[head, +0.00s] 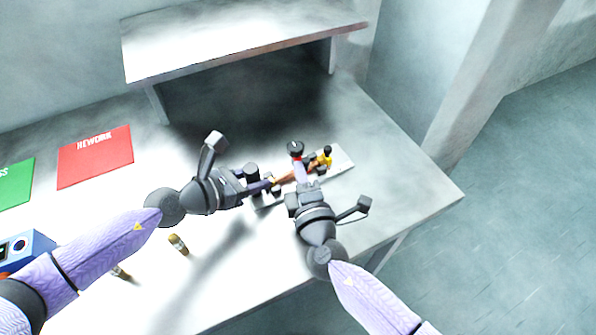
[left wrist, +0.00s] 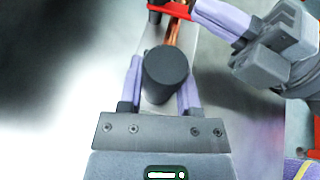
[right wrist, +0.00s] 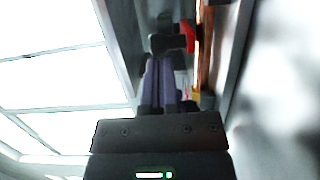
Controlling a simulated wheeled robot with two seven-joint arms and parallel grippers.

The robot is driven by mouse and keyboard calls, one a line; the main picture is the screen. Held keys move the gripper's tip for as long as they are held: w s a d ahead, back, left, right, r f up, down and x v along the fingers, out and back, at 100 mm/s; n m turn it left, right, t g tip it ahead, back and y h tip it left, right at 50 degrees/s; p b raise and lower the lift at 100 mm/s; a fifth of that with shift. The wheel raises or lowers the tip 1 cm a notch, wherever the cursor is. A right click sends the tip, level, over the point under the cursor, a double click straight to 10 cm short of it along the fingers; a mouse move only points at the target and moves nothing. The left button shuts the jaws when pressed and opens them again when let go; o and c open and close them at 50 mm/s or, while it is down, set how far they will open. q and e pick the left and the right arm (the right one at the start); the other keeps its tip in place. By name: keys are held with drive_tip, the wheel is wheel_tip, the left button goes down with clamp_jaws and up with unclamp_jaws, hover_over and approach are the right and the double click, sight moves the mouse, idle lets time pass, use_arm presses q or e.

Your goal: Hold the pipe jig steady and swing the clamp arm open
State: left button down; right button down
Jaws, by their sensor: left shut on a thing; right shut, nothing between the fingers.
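The pipe jig is a pale base plate (head: 343,160) on the table, with a copper pipe (head: 291,178) along it. A black round post (left wrist: 166,75) stands at its near left end. My left gripper (left wrist: 160,85) is shut on this post, one finger on each side. The red clamp arm (right wrist: 189,36) has a black knob (right wrist: 164,43); the knob also shows in the head view (head: 295,147). My right gripper (right wrist: 165,62) is shut and empty, its fingertips close to the clamp arm. I cannot tell whether they touch it. My right gripper hides part of the jig in the head view.
A raised shelf (head: 240,42) stands at the table's back. A red REWORK mat (head: 95,157) and a green mat (head: 15,184) lie left. Small brass-coloured pieces (head: 178,244) and a blue device (head: 27,250) are front left. The table's right edge is near the jig.

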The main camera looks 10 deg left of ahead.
drive_tip(key=shift+w+d, duration=0.15)
drive_tip(key=shift+d, duration=0.15)
drive_tip(key=shift+w+d, duration=0.15)
drive_tip(key=shift+d, duration=0.2)
drive_tip(key=d+n+g+y, duration=0.1)
drive_tip(key=y, duration=0.1)
drive_tip(key=w+n+g+y, duration=0.1)
drive_tip(key=n+y, duration=0.1)
drive_tip(key=shift+w+d, duration=0.1)
drive_tip(key=shift+d, duration=0.25)
drive_tip(key=shift+w+d, duration=0.7)
drive_tip(key=shift+w, duration=0.35)
drive_tip(key=shift+w+d+n+g+y, duration=0.15)
drive_tip(key=shift+w+n+g+y, duration=0.25)
drive_tip(key=shift+n+g+y, duration=0.4)
